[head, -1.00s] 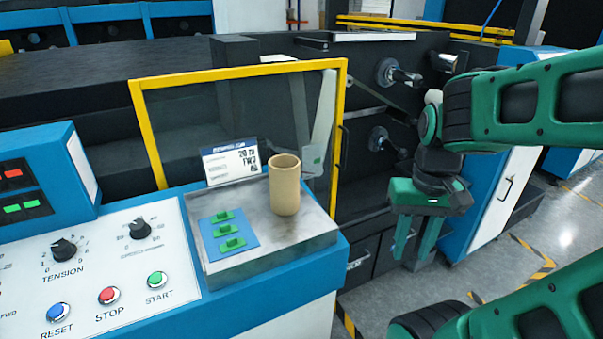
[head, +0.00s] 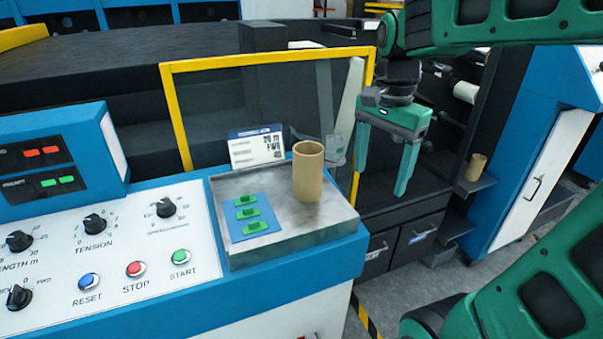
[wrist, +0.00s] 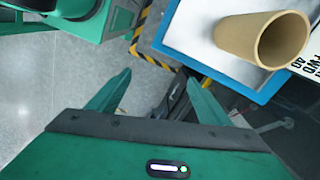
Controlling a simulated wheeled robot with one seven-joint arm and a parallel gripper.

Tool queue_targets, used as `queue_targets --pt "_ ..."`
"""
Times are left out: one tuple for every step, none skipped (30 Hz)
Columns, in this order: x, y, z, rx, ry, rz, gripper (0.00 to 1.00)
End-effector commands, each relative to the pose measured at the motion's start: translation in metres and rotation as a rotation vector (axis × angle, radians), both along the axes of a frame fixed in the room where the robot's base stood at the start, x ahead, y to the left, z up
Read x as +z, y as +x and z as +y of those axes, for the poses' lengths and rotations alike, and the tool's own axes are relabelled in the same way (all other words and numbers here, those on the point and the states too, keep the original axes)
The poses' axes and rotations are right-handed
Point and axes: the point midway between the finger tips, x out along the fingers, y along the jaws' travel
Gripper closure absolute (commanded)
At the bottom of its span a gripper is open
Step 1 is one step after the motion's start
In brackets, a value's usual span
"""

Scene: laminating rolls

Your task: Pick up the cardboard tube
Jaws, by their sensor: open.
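The tan cardboard tube (head: 308,172) stands upright on the grey metal tray (head: 290,237) at the right end of the blue control console. My gripper (head: 379,182) is open and empty, its fingers pointing down, to the right of the tube and apart from it. In the wrist view the tube (wrist: 262,40) is at the upper right, its open end showing, and my open gripper (wrist: 156,100) is below and left of it. A second tan tube (head: 476,167) stands on a small shelf farther right.
A blue pad with green clips (head: 252,213) lies left of the tube, and a printed card (head: 257,146) stands behind it. A yellow-framed clear guard (head: 177,118) rises behind the tray. Console knobs and buttons (head: 135,269) are at the left.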

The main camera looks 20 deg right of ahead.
Motion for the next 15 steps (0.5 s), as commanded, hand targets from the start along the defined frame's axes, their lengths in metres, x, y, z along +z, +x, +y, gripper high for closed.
queue_targets --pt "0.009 0.015 0.012 -0.062 0.0 -0.003 0.28" --pt "0.015 0.023 0.019 -0.108 0.001 -0.004 0.28" --pt "0.022 0.033 0.028 -0.168 0.002 -0.006 0.28" --pt "0.027 0.04 0.036 -0.211 0.004 -0.007 0.28" --pt "0.031 0.046 0.043 -0.254 0.006 -0.008 0.28" --pt "0.037 0.054 0.053 -0.309 0.008 -0.01 0.28" --pt "0.041 0.059 0.06 -0.346 0.009 -0.009 0.28" --pt "0.045 0.064 0.066 -0.382 0.011 -0.01 0.28" --pt "0.049 0.07 0.074 -0.425 0.013 -0.012 0.28" --pt "0.053 0.074 0.079 -0.455 0.014 -0.012 0.28" --pt "0.055 0.077 0.084 -0.481 0.015 -0.011 0.28" --pt "0.059 0.08 0.09 -0.514 0.018 -0.012 0.28" --pt "0.061 0.083 0.094 -0.534 0.018 -0.012 0.28" --pt "0.062 0.085 0.098 -0.553 0.019 -0.013 0.28" --pt "0.063 0.088 0.104 -0.569 0.019 -0.007 0.28"
